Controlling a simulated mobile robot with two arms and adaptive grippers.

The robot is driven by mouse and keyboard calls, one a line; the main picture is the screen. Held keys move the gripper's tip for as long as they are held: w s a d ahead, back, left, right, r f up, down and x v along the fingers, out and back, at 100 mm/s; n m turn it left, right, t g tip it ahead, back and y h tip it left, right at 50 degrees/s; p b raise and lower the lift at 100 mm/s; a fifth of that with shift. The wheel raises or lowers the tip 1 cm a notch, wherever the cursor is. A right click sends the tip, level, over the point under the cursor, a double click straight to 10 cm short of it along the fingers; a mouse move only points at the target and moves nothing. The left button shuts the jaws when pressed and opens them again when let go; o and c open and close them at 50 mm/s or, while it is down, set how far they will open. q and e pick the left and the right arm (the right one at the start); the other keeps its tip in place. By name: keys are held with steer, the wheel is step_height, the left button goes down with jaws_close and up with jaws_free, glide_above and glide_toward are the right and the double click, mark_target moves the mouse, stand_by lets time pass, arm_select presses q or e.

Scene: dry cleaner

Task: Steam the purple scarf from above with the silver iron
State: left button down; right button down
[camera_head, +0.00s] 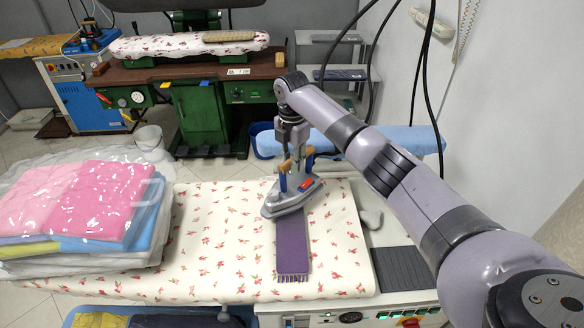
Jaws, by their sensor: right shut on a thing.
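A purple scarf (293,246) with a fringed near end lies lengthwise on the flowered ironing board (226,245). The silver iron (290,197) is over the scarf's far part and hides it there. I cannot tell whether the iron touches the scarf or is slightly above it. My right gripper (294,160) reaches down from above and is shut on the iron's handle, with a brown grip and blue part showing near its fingers. My left gripper is not in view.
A stack of folded pink, blue and yellow cloths in clear plastic (90,215) covers the board's left end. A control panel (410,314) is at the front right. A dark ridged pad (402,269) lies right of the board. Black cables hang behind my right arm.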

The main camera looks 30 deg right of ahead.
steer(key=shift+w+r+p, duration=0.2)
steer(key=shift+r+p, duration=2.5)
steer(key=shift+r, duration=0.25)
